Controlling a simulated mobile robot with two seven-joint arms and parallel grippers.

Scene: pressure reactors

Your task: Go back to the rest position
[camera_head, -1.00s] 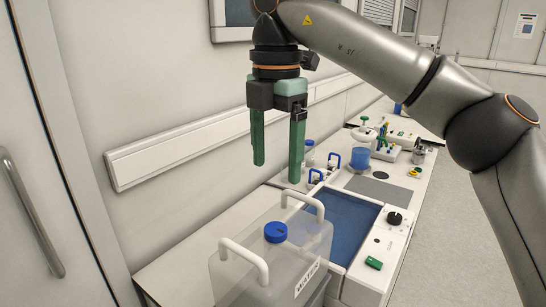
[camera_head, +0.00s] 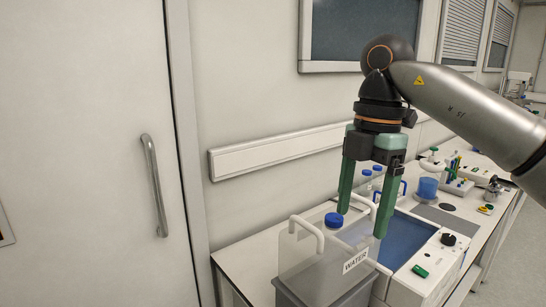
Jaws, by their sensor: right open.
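My right gripper (camera_head: 362,222) points down, with its two green fingers apart and nothing between them. Its arm comes in from the right. In the picture the fingers overlap the clear water container (camera_head: 305,252), which has a blue cap, white handles and a "WATER" label. I cannot tell how far the fingertips are from the container. My left gripper is not in view.
The white bench (camera_head: 245,262) runs away to the right along the wall. It holds a device with a blue basin (camera_head: 408,240), a blue beaker (camera_head: 427,188) and other small labware. A door with a metal handle (camera_head: 155,185) stands at left. Floor shows at far right.

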